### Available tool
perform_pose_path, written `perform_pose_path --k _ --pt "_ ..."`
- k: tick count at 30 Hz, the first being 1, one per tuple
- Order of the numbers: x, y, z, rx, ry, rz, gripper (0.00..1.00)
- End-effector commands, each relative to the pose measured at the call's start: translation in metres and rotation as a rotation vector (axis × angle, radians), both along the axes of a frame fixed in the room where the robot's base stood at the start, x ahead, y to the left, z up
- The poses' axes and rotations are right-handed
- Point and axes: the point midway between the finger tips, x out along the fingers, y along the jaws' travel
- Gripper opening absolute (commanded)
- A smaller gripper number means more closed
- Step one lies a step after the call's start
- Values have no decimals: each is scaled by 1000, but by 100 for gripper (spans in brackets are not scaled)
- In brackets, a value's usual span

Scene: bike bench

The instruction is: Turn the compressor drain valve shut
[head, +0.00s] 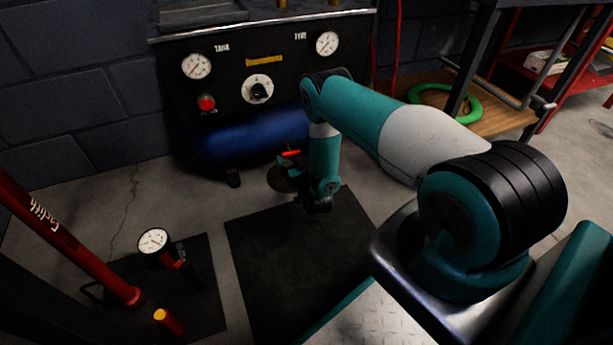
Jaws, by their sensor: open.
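A small red lever (291,153), which looks like the drain valve's handle, lies roughly level below the blue compressor tank (238,142). A dull brown round piece (279,180) shows just under it, partly covered. My gripper (298,174) is low in front of the tank, close to the red lever, at the end of my downward-reaching arm. My wrist and the dark shapes there hide most of its fingers. It is open, and I see nothing held. I cannot tell whether it touches the lever.
Above the tank is a black panel with two gauges (196,66), a red button (206,103) and a knob (258,89). A dark mat (265,270) lies below my gripper. A red floor pump (75,245) stands at left. A green ring (446,101) lies on the right shelf.

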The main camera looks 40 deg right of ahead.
Motion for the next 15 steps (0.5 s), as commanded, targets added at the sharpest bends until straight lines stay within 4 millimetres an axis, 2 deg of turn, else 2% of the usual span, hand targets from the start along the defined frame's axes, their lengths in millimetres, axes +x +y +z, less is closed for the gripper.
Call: perform_pose_path --k 1,9,15 --pt "-13 4 6 1 7 1 92" --pt "-82 24 6 2 7 1 92" --pt "-108 32 10 1 2 0 92"
